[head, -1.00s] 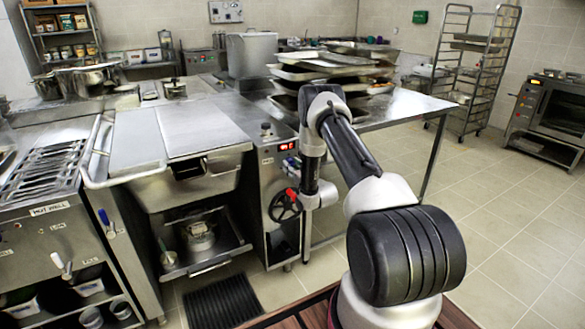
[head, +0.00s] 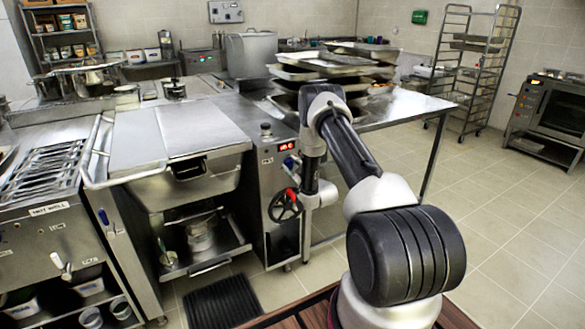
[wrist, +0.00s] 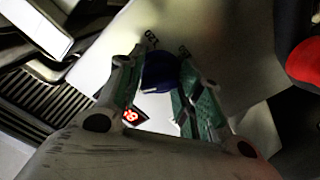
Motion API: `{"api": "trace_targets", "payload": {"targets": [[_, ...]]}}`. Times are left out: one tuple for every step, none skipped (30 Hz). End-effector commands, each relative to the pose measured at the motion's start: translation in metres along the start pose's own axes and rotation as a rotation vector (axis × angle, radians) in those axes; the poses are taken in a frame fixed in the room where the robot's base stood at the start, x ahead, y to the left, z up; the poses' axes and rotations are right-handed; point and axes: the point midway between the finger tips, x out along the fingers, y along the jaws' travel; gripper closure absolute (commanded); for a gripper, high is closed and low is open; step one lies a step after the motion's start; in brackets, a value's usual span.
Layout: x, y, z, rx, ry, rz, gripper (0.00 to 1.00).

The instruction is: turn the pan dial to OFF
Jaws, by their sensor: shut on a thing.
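The pan dial is a dark blue knob (wrist: 159,72) on a pale metal panel in the wrist view. My gripper (wrist: 160,88) is shut on it, with one green-padded finger on each side. In the head view my gripper (head: 294,164) is at the front of the steel control column (head: 267,160), mostly hidden by my wrist. The tilting pan (head: 190,187) stands left of the column, under a flat steel lid.
A black handwheel with a red grip (head: 285,205) sits just below my gripper. A red lit display (head: 287,146) is just above it. A steel table (head: 400,108) with stacked trays is behind my arm. Open tiled floor lies to the right.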

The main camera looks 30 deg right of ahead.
Motion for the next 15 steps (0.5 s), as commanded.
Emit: {"api": "trace_targets", "payload": {"targets": [[-0.0002,-0.0009,0.0002,-0.042,0.000,-0.002,0.88],[-0.0002,-0.0008,0.0002,-0.069,0.000,-0.002,0.88],[-0.0002,-0.0008,0.0002,-0.105,0.000,-0.002,0.88],[-0.0002,-0.0008,0.0002,-0.131,0.000,-0.002,0.88],[-0.0002,-0.0008,0.0002,-0.156,0.000,-0.002,0.88],[-0.0002,-0.0007,0.0002,-0.188,0.000,-0.002,0.88],[-0.0003,-0.0007,0.0002,-0.212,0.000,-0.002,0.88],[-0.0003,-0.0007,0.0002,-0.235,0.000,-0.002,0.88],[-0.0003,-0.0006,0.0002,-0.264,0.000,-0.002,0.88],[-0.0003,-0.0006,0.0002,-0.284,0.000,-0.003,0.88],[-0.0003,-0.0006,0.0002,-0.303,0.000,-0.003,0.88],[-0.0003,-0.0006,0.0002,-0.328,0.000,-0.003,0.88],[-0.0003,-0.0006,0.0002,-0.344,0.000,-0.003,0.88],[-0.0003,-0.0006,0.0002,-0.360,0.000,-0.003,0.88],[-0.0003,-0.0006,0.0002,-0.380,0.000,-0.003,0.88]]}}
